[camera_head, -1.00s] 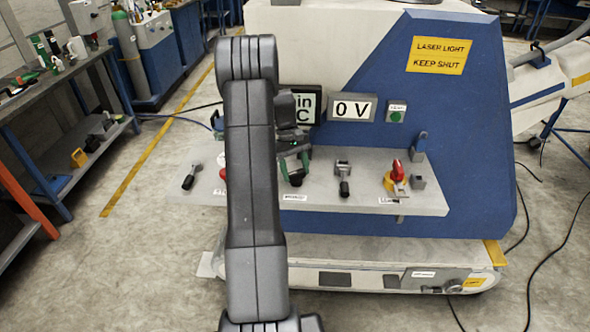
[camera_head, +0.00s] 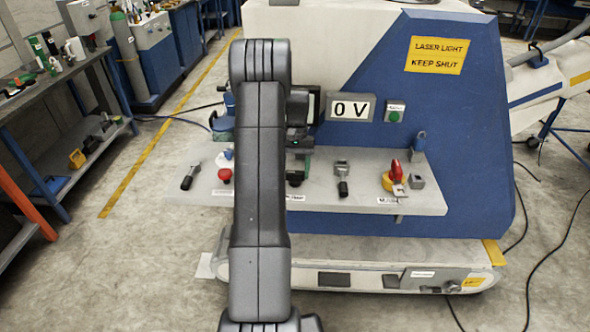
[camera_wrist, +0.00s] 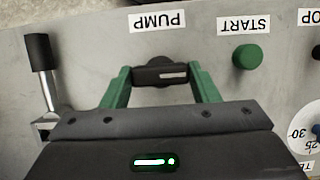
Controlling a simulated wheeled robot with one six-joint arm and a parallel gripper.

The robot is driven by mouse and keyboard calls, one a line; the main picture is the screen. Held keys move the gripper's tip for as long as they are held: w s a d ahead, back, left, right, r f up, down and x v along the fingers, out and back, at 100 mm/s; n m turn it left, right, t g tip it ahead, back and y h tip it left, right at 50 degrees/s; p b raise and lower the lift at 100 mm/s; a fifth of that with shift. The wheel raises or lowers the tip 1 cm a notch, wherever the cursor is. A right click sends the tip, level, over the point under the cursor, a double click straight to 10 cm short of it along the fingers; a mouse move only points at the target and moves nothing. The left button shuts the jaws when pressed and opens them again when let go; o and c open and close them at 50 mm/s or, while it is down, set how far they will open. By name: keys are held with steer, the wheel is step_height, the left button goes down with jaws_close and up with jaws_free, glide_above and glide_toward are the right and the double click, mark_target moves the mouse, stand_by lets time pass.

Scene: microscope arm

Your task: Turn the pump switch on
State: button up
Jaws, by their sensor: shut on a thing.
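In the wrist view the pump switch (camera_wrist: 160,73) is a black rotary knob beside an upside-down PUMP label (camera_wrist: 157,21). A white mark on it lies almost level, toward the picture's right. My gripper (camera_wrist: 160,78) has its green fingers at both ends of the knob and is shut on it. In the head view my arm covers much of this area. My gripper (camera_head: 298,150) shows just right of the arm, low over the shelf, with a dark bit of the switch (camera_head: 295,180) below it.
A green START button (camera_wrist: 246,57) and a black-handled lever (camera_wrist: 40,70) flank the switch. The shelf (camera_head: 430,199) also carries a red button (camera_head: 225,176) and a red handle on a yellow base (camera_head: 389,181). A display (camera_head: 351,108) reads 0 V.

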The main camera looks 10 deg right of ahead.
stand_by(0.3)
steer(key=o, duration=1)
steer(key=shift+r, duration=0.1)
steer(key=b+v, duration=0.1)
steer(key=v, duration=1.2)
steer(key=shift+w+r+b, duration=0.1)
steer(key=shift+r+b, duration=0.2)
steer(key=shift+b, duration=0.05)
steer(key=shift+f, duration=0.1)
steer(key=p+x, duration=0.1)
steer(key=x, duration=1.2)
steer(key=shift+f+p, duration=0.35)
steer(key=shift+r, duration=0.1)
